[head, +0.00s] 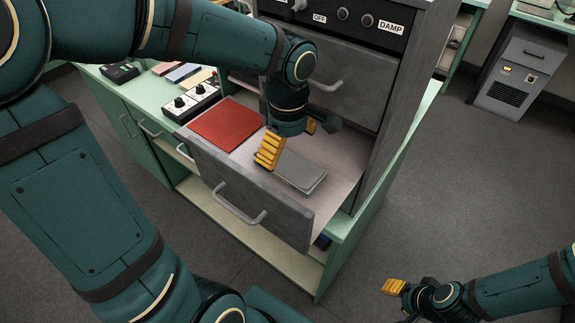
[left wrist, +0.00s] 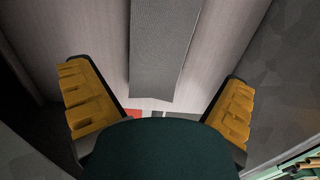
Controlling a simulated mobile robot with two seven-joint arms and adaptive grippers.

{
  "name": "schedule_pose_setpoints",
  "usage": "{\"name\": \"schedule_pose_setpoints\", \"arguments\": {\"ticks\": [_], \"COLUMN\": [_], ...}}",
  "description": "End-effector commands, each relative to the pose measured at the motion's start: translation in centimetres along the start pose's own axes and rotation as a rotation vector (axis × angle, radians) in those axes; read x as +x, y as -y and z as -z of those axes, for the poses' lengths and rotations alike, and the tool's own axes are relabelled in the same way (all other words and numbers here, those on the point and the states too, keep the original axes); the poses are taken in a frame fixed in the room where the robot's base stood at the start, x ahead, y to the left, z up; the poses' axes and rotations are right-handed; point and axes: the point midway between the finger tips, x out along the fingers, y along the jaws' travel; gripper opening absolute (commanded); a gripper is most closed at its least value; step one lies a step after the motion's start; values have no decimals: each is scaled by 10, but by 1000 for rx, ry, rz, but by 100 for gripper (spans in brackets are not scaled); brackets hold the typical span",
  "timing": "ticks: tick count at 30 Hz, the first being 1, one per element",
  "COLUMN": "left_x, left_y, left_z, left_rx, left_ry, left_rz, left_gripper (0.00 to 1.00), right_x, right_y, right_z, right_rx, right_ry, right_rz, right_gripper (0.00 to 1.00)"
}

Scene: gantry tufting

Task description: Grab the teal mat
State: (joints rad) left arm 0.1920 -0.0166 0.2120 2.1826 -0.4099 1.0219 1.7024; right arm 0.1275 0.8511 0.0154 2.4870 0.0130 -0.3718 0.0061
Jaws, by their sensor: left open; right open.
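No mat that is clearly teal shows in either view. A grey, flat mat or slab (head: 302,174) lies in the open drawer (head: 285,212), near its right side. A red mat (head: 226,124) lies flat in the drawer's left part. My left gripper (head: 290,141) points down into the drawer, open, over the grey piece and partly hiding it. In the left wrist view the grey piece (left wrist: 163,50) lies between and ahead of the open fingers (left wrist: 160,105), with no contact visible. My right gripper (head: 408,292) is open and empty at the lower right, away from the drawer.
The drawer's walls surround the left gripper, and the grey cabinet with its dark control panel (head: 350,18) stands behind. A switch box (head: 192,101) and several coloured flat pieces (head: 183,73) lie on the green counter at left. Floor at right (head: 440,180) is clear.

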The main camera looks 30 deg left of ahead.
Motion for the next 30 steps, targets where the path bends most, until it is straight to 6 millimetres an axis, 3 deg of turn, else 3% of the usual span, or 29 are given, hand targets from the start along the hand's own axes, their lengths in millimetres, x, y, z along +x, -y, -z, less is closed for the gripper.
{"name": "schedule_pose_setpoints", "arguments": {"ticks": [10, 20, 26, 30], "left_x": [46, 52, 52, 52], "left_y": [-2, -2, -2, -2], "left_z": [-3, -3, -3, -3], "left_rx": [1, 1, 1, 1], "left_ry": [2, 2, 2, 2], "left_rz": [2, 0, 0, -1], "left_gripper": [100, 100, 35, 35], "right_x": [7, 7, 7, 7], "right_y": [-3, -3, -3, -3], "right_z": [-4, -4, -4, -4], "right_rx": [-2, -3, -3, -2], "right_ry": [7, 8, 8, 8], "right_rz": [1, 1, 1, 1], "right_gripper": [47, 47, 47, 47]}}
